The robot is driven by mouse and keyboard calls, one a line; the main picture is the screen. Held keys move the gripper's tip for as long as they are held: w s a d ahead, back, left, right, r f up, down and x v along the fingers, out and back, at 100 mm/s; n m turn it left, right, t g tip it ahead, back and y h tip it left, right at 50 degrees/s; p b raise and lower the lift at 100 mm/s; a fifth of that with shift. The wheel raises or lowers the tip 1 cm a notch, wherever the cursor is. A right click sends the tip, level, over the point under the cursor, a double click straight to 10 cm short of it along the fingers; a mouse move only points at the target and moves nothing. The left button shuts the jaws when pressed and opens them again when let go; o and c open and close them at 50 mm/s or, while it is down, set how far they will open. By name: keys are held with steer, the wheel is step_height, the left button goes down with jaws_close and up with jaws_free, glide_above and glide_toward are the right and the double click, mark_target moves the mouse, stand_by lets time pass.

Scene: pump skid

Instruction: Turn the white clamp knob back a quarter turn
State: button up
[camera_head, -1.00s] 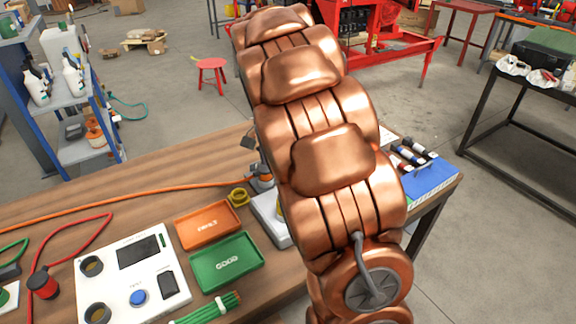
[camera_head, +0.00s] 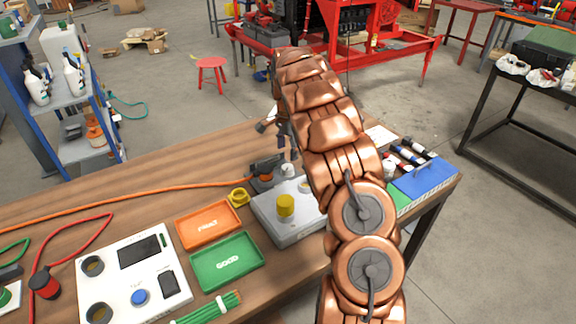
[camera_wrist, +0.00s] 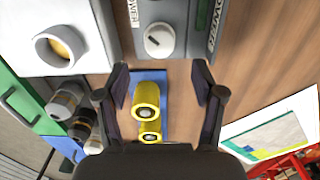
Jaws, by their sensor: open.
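The white knob (camera_wrist: 158,40) shows in the wrist view as a round white dial with a dark mark, on a grey lettered fixture (camera_wrist: 178,15). In the head view a small white knob (camera_head: 288,170) shows at the right of a dark fixture on the bench, behind the grey box. My gripper (camera_wrist: 161,67) is open and empty. Its two dark fingers stand apart, below the knob in the wrist view, not touching it. In the head view my arm partly hides the gripper and the bench behind it.
Two yellow cylinders (camera_wrist: 147,103) lie over a blue patch between my fingers in the wrist view. The grey box (camera_head: 285,228) with a yellow knob (camera_head: 286,205) stands beside my arm. Orange (camera_head: 208,224) and green (camera_head: 226,262) trays lie to its left.

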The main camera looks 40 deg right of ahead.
mark_target(288, 167)
step_height(288, 167, down, 7)
steer(key=shift+f+p, duration=0.15)
steer(key=shift+p, duration=0.85)
steer(key=c, duration=1.1)
